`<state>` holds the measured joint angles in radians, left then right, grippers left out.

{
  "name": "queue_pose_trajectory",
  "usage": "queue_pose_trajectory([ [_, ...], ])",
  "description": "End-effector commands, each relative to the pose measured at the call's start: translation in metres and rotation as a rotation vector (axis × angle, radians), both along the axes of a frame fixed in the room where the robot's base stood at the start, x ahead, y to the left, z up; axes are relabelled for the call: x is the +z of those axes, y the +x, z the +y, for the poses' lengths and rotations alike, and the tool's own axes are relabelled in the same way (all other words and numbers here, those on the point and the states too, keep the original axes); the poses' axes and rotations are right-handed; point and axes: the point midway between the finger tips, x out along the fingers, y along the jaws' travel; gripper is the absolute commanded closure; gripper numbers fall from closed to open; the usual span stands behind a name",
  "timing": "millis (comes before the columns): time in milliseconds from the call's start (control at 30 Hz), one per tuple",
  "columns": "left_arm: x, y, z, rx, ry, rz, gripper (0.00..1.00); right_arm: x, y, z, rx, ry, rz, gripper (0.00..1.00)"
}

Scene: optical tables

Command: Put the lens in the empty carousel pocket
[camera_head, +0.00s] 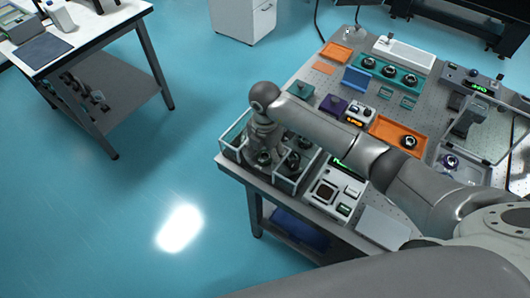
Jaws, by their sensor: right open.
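My right gripper (263,157) points down over a clear-walled, white-rimmed box (285,186) at the table's front left corner. Its fingers are open and reach inside the rim, around or just above a dark round part (264,158); contact cannot be told. Another dark round part (292,160) is in the same box. Similar dark ring-mounted lenses stand elsewhere: one (408,142) in an orange tray (385,127), several (388,72) in a teal rack (408,81). I cannot make out which holder is the carousel or which pocket is empty. My left gripper is not in view.
The perforated optical table (335,93) is crowded. An instrument with a green display (337,188) stands right of the box, and a blue block (356,79) lies farther back. My right arm spans the table. Open floor (150,200) lies to the left.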

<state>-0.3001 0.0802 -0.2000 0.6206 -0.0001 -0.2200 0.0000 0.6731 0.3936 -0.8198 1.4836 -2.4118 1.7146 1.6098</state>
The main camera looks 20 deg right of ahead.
Motion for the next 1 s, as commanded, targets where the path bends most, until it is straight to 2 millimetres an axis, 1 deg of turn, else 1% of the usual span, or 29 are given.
queue_pose_trajectory([
  [167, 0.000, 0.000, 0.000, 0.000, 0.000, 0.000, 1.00, 0.001, 0.000, 0.000, 0.000, 0.000, 0.000, 0.36],
  [267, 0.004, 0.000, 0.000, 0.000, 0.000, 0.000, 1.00, 0.006, 0.000, 0.000, 0.000, 0.001, -0.001, 0.36],
  [333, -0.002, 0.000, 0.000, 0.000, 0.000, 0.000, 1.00, 0.011, 0.001, 0.000, 0.002, 0.001, -0.003, 0.36],
  [467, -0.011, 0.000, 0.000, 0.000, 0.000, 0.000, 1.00, 0.034, 0.002, 0.000, 0.002, 0.000, -0.006, 0.36],
  [600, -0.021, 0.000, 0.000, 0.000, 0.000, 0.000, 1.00, 0.066, 0.002, 0.000, 0.002, 0.002, -0.007, 0.36],
  [800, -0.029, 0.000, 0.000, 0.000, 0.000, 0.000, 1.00, 0.105, 0.001, 0.000, 0.000, -0.001, -0.005, 0.36],
  [900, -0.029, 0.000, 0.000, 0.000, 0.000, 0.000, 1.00, 0.116, 0.001, -0.001, 0.000, -0.001, -0.003, 0.36],
  [1000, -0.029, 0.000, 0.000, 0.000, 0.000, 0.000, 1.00, 0.122, 0.000, 0.000, -0.001, 0.000, -0.001, 0.36],
])
